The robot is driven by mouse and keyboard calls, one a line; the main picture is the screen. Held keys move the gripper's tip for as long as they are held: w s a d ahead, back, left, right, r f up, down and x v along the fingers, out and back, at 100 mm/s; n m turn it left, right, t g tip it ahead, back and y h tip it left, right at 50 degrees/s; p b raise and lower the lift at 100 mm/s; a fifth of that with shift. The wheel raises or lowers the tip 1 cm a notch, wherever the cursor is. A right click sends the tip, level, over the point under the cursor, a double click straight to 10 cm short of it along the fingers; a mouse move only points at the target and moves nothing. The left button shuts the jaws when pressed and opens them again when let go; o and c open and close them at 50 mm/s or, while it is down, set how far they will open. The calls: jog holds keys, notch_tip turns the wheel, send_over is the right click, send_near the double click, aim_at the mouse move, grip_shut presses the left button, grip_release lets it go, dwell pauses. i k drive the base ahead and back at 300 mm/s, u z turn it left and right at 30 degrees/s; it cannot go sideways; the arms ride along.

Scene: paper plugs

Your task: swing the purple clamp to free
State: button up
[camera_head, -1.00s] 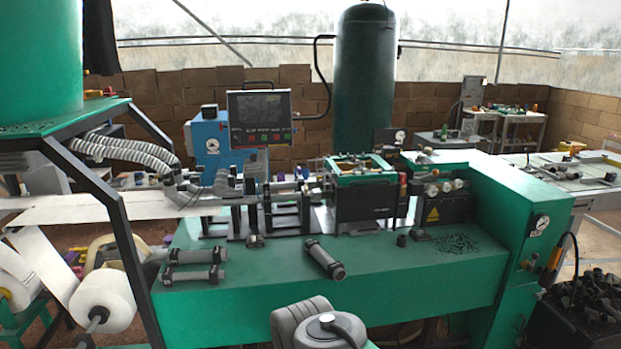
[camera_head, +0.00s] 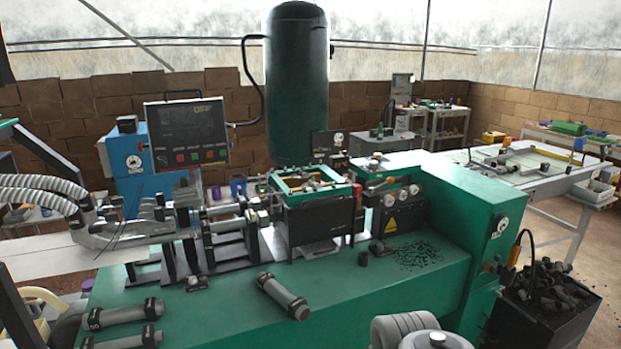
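I cannot make out a purple clamp for certain. A small purple object (camera_head: 238,186) shows behind the machine, left of its green-framed unit (camera_head: 312,184); it is too small to identify. Another small purple piece (camera_head: 87,285) shows at the left edge of the green bench, also unclear. The machine's row of grey and black clamping parts (camera_head: 205,228) runs along the back of the bench. My gripper is not in view; a grey rounded part of my own body shows at the bottom edge.
Loose grey cylinders with black end bands (camera_head: 283,297) lie on the green bench (camera_head: 225,305). A control screen (camera_head: 187,133) stands behind the machine. A black bin of dark chunks (camera_head: 550,290) stands at right. A worktable (camera_head: 530,175) is at the back right; open floor lies before it.

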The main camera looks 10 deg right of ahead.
aim_at(239, 195)
jog(key=z, duration=0.5)
jog(key=i, duration=0.9)
jog(key=u, duration=0.55)
jog(key=i, duration=0.95)
jog(key=u, duration=0.85)
